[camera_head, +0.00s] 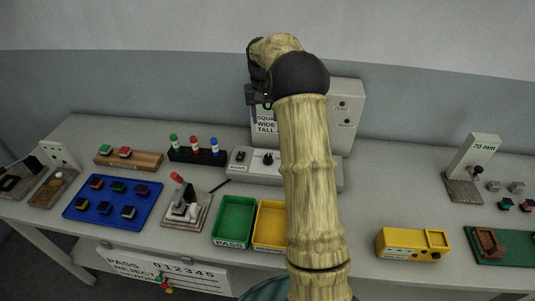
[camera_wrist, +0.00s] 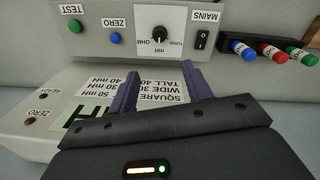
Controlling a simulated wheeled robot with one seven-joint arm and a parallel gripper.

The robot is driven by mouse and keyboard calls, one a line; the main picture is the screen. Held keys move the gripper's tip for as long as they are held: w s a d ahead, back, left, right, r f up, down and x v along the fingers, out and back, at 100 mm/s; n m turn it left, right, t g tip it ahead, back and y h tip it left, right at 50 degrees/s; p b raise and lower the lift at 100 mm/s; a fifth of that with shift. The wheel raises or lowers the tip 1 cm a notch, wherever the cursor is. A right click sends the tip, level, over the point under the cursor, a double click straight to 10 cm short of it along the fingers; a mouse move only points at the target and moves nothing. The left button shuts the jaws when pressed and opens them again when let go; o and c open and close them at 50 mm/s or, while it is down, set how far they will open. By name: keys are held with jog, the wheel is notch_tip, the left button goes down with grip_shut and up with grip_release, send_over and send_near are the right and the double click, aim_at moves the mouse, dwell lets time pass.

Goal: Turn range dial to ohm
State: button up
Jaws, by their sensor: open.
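The range dial (camera_wrist: 159,33) is a black knob on a white label on the grey front panel in the wrist view, which shows the lettering upside down. OHM is printed at its left in that view, mH under it and another small word at its right. Where its pointer aims is too small to tell. In the head view the dial (camera_head: 267,158) stands on the grey unit left of my arm. My gripper (camera_wrist: 162,80) is open and empty, its two dark purple fingers apart and short of the dial. In the head view my gripper (camera_head: 254,110) is above and behind the dial.
A green TEST button (camera_wrist: 75,26), a blue ZERO button (camera_wrist: 116,38) and a black MAINS switch (camera_wrist: 202,39) flank the dial. An upright box (camera_head: 346,105) stands behind. Green (camera_head: 232,240) and yellow (camera_head: 268,245) trays lie in front. A rack of coloured plugs (camera_head: 197,155) stands left.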

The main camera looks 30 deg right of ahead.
aim_at(268, 156)
jog(key=f+p, duration=0.1)
jog(key=f, duration=1)
jog(key=f+p, duration=0.1)
jog(key=f, duration=0.5)
jog(key=shift+s+d+f+p, duration=0.15)
jog(key=shift+d+f+p, duration=0.05)
jog(key=shift+d+p, duration=0.15)
jog(key=c, duration=1)
